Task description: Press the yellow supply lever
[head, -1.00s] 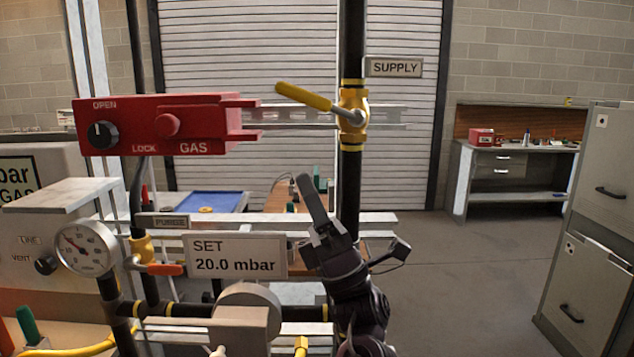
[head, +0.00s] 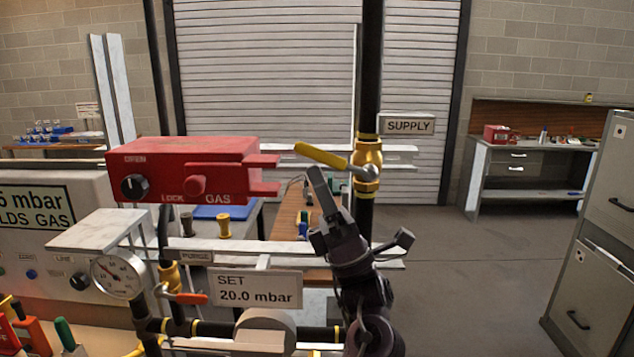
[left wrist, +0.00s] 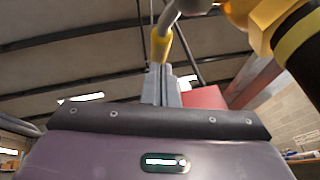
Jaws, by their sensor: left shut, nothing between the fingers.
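The yellow supply lever (head: 320,155) sticks out left from a brass valve (head: 368,165) on the black vertical pipe, tilted with its free end higher. A SUPPLY sign (head: 407,125) hangs to the right of the pipe. My left gripper (head: 317,172) is shut and empty, pointing up, with its tips just below the lever in the head view; I cannot tell whether they touch it. In the left wrist view the lever's yellow grip (left wrist: 161,42) and grey stem show above the shut fingers (left wrist: 161,85). My right gripper is not in view.
A red GAS box (head: 190,168) with a knob stands left of the lever. Below are the SET 20.0 mbar sign (head: 255,289), an orange-handled purge valve (head: 185,297) and a pressure gauge (head: 117,277). A grey cabinet (head: 605,240) stands right; open floor lies between.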

